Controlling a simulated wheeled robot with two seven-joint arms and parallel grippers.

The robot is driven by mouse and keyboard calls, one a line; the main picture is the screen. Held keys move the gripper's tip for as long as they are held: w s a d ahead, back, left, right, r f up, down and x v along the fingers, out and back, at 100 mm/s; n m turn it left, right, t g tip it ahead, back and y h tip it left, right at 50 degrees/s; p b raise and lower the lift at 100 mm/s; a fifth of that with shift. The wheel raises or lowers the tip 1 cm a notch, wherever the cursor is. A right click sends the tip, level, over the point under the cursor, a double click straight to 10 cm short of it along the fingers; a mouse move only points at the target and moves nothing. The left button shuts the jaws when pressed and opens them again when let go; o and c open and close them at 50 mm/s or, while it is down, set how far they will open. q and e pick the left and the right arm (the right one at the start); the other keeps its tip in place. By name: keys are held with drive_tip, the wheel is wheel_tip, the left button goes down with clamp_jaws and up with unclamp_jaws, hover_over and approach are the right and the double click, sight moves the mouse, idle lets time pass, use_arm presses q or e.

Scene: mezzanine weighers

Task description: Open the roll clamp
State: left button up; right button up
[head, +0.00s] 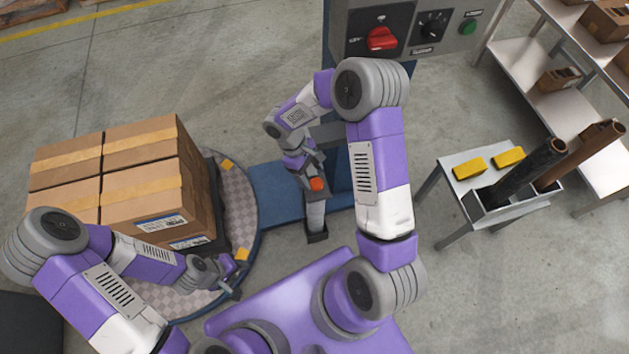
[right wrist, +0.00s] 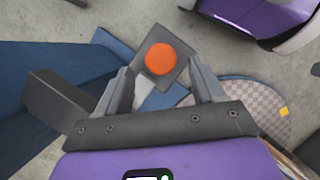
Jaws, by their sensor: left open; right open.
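The likely roll clamp is a dark square head with a round orange-red knob (head: 317,183) on a short pale post beside the machine's blue mast. In the right wrist view the orange knob (right wrist: 161,59) shows face-on, on its dark square plate. My right gripper (head: 318,163) is open close to the knob. In its wrist view the two fingertips (right wrist: 164,75) stand on either side of the knob's line, with no clear contact. Whether the clamp is open or shut, I cannot tell. My left gripper (head: 238,278) is open and empty near the turntable's front right edge.
Taped cartons (head: 150,170) are stacked on the round turntable (head: 235,200). A control panel (head: 425,30) with a red switch hangs above. At right, a small table (head: 452,205) holds yellow blocks and a rack of upright rolls. Shelves stand behind it.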

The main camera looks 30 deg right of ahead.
sight(316, 183)
drive_tip(key=shift+b+x, duration=0.4)
drive_tip(key=shift+x, duration=1.4)
clamp_jaws()
